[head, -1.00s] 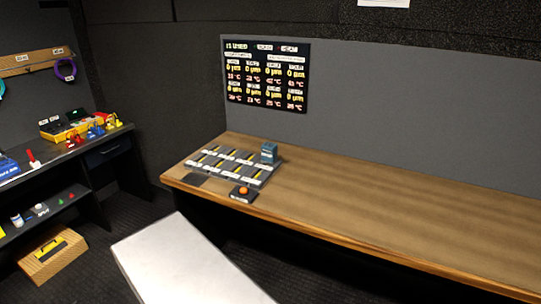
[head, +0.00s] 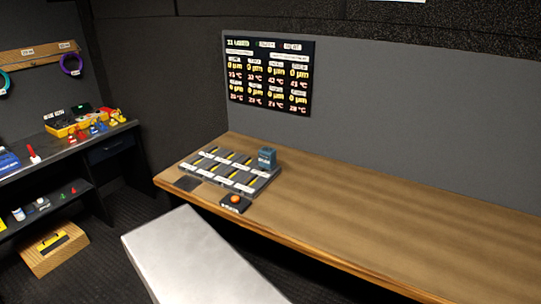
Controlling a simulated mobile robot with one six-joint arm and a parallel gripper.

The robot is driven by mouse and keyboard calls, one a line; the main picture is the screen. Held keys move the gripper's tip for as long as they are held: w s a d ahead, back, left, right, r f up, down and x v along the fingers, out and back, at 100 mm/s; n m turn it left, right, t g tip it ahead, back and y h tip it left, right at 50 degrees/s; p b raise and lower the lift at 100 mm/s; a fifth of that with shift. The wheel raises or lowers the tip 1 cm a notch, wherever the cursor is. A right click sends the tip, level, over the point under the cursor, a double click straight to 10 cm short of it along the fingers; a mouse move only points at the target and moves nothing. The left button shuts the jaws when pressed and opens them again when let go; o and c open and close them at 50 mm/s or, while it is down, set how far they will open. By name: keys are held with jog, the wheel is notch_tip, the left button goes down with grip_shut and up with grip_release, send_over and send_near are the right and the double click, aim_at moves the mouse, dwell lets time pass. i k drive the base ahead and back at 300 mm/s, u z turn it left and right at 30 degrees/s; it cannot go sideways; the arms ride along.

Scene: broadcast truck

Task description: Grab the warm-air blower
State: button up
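I cannot pick out a warm-air blower for certain in the head view. Small tools stand on the dark bench at the left, among them a blue item (head: 8,160) cut by the left edge and a red upright item (head: 33,153). They are too small to name surely. My gripper is not in view.
A wooden desk (head: 380,215) runs along the right, mostly bare. At its left end are a slotted grey tray (head: 238,187), a small blue box (head: 267,157) and an orange-button box (head: 235,203). A wall display (head: 270,76) hangs behind.

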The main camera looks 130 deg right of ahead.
aim_at(267, 156)
jog(key=u, duration=0.05)
jog(key=k, duration=1.15)
jog(key=z, duration=2)
jog(key=i, duration=0.6)
